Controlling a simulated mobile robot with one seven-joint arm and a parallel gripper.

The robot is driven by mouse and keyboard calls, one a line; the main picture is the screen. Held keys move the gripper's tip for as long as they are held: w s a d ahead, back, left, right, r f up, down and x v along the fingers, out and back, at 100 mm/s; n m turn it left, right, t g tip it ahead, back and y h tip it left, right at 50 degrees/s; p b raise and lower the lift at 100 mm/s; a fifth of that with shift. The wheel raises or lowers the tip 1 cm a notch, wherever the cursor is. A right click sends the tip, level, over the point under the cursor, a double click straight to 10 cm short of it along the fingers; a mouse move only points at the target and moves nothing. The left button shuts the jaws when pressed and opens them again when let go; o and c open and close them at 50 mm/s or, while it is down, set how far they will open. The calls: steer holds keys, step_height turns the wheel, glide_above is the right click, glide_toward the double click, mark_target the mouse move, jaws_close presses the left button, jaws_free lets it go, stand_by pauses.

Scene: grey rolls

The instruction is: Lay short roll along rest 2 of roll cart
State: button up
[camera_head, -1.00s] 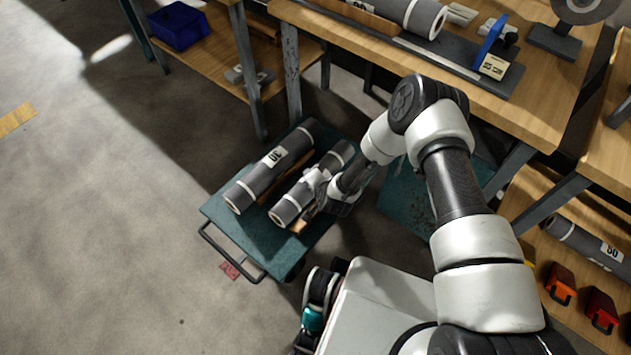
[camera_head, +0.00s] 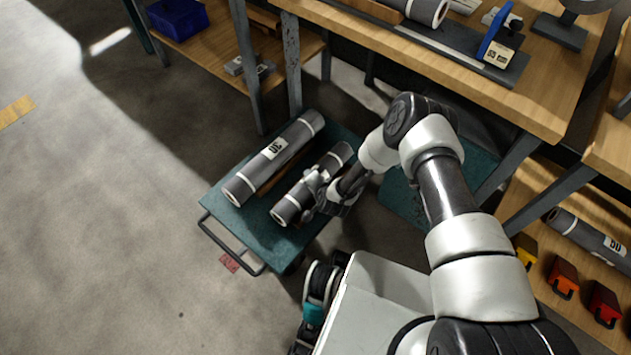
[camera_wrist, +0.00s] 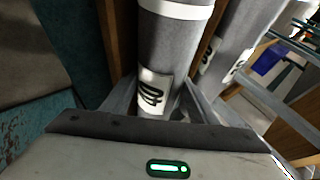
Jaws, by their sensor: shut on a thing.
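The short roll (camera_head: 291,205) is grey with white bands near its ends. It lies lengthwise over the teal roll cart (camera_head: 222,217), parallel to a longer grey roll (camera_head: 250,178) marked 30. My gripper (camera_head: 316,184) is shut on the short roll near its middle, reaching in from the right. In the wrist view the short roll (camera_wrist: 178,40) runs between the two fingers, with a label close to the palm. Wooden strips (camera_wrist: 117,35) show on both sides of it. I cannot tell whether its underside touches the rest.
A wooden workbench (camera_head: 545,100) with a roll and fixtures stands behind the cart. A lower shelf (camera_head: 205,62) holds a blue bin (camera_head: 178,25). The floor left of the cart is clear.

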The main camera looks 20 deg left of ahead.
steer(key=shift+s+d+f, duration=0.25)
steer(key=shift+d+f, duration=0.15)
steer(key=shift+f, duration=0.05)
steer(key=o, duration=1.3)
steer(key=shift+d+f, duration=0.1)
steer(key=shift+s, duration=0.1)
steer(key=p+v, duration=0.2)
steer(key=v, duration=0.3)
steer(key=p+v, duration=0.2)
steer(key=v, duration=0.4)
steer(key=a+r+p+v, duration=0.1)
steer(key=v, duration=0.5)
steer(key=shift+w+r+p, duration=0.25)
steer(key=shift+r+p, duration=0.05)
steer(key=shift+p, duration=0.1)
